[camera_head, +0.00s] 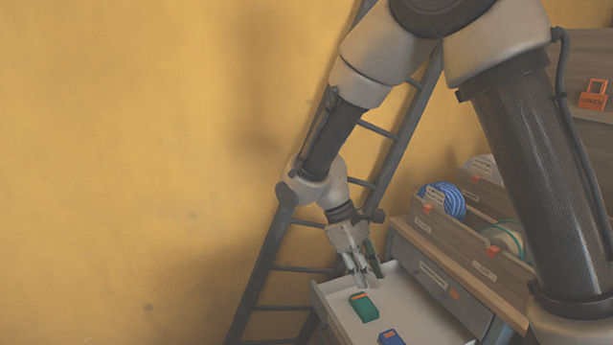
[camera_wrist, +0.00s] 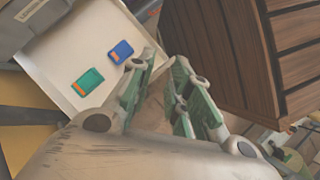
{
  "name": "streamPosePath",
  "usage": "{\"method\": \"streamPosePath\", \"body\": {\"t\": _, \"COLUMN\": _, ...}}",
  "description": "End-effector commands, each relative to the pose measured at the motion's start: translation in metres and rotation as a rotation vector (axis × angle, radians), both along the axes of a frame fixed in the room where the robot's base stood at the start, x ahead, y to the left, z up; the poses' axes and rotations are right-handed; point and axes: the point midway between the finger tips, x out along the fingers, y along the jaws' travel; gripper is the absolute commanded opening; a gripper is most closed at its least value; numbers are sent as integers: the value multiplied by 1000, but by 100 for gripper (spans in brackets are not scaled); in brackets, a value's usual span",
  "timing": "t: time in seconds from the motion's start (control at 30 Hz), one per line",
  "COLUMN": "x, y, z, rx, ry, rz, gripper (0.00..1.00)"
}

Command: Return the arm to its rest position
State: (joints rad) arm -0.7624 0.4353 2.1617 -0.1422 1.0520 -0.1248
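My gripper (camera_head: 362,277) hangs at the end of my arm, above the far edge of an open drawer (camera_head: 333,308). In the wrist view my gripper (camera_wrist: 161,100) shows two green-padded fingers with a gap between them and nothing held. My arm is bent, reaching out and down from the upper right in the head view. In the drawer lie a green box with an orange end (camera_head: 364,307) and a blue box with an orange end (camera_head: 391,338). Both also show in the wrist view, the green one (camera_wrist: 87,82) and the blue one (camera_wrist: 121,50). Neither is touched by the fingers.
A dark ladder (camera_head: 262,272) leans on the yellow wall behind my gripper. Right of the drawer stands a wooden cabinet (camera_head: 460,267) with bins holding a blue coil (camera_head: 453,201) and a green coil (camera_head: 508,238). The space at left is free.

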Motion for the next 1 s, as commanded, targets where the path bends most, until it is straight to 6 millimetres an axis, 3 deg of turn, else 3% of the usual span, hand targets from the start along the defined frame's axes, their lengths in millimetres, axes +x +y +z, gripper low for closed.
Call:
{"method": "streamPosePath", "body": {"t": 0.03, "x": -2, "y": -19, "z": 23, "rx": 41, "ry": -48, "rz": -87, "gripper": 19}}
{"method": "streamPosePath", "body": {"t": 0.2, "x": -19, "y": -75, "z": 78, "rx": 166, "ry": -197, "rz": -353, "gripper": 19}}
{"method": "streamPosePath", "body": {"t": 0.6, "x": -92, "y": -191, "z": 165, "rx": 410, "ry": -585, "rz": -770, "gripper": 19}}
{"method": "streamPosePath", "body": {"t": 0.8, "x": -109, "y": -222, "z": 201, "rx": 462, "ry": -777, "rz": -881, "gripper": 19}}
{"method": "streamPosePath", "body": {"t": 1.0, "x": -113, "y": -233, "z": 205, "rx": 453, "ry": -811, "rz": -926, "gripper": 19}}
